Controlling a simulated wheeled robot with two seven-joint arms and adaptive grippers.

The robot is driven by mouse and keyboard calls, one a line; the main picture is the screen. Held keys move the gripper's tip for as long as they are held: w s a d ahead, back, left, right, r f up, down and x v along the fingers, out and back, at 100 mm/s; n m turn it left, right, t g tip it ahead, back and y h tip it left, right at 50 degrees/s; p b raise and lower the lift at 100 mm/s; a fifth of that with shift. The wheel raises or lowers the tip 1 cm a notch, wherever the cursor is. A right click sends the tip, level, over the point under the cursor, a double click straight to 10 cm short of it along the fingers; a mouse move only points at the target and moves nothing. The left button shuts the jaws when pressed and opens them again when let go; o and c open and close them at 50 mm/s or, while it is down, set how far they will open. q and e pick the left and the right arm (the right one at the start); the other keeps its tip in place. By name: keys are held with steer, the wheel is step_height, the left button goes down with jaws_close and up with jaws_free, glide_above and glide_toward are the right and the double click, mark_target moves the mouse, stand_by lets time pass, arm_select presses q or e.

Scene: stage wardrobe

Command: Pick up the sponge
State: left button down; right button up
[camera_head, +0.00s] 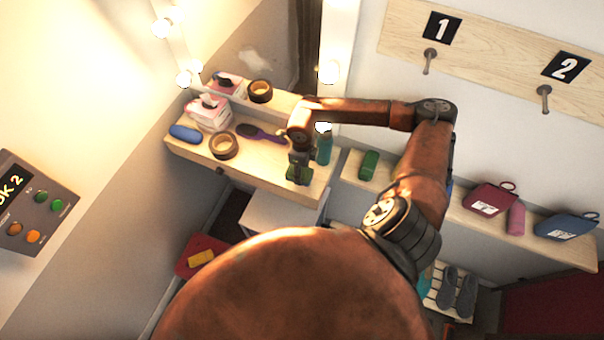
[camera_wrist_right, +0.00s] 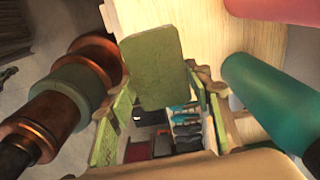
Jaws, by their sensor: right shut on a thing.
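My right gripper (camera_head: 299,167) hangs over the front right part of the wooden counter (camera_head: 262,176). It is shut on a green, round-cornered sponge (camera_wrist_right: 155,68), which sits between the fingertips (camera_wrist_right: 154,90) in the right wrist view. In the head view only a small dark green patch of it shows at the gripper. A teal bottle (camera_head: 325,149) stands close beside the gripper; it also shows large at the right of the wrist view (camera_wrist_right: 262,98). My left gripper is not in view.
On the counter are a tissue box (camera_head: 208,115), a blue case (camera_head: 185,133), a tape roll (camera_head: 223,146) and a purple hairbrush (camera_head: 259,133). A shelf to the right holds a green block (camera_head: 369,165), a red pouch (camera_head: 490,198) and a blue pouch (camera_head: 566,226). A yellow block (camera_head: 201,257) lies low down.

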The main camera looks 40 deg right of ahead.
steer(key=s+a+r+b, duration=0.4)
steer(key=s+a+r, duration=0.4)
steer(key=s, duration=0.1)
steer(key=shift+s+a+r, duration=0.3)
steer(key=shift+a, duration=0.05)
steer(key=shift+o, duration=0.5)
steer(key=c, duration=0.4)
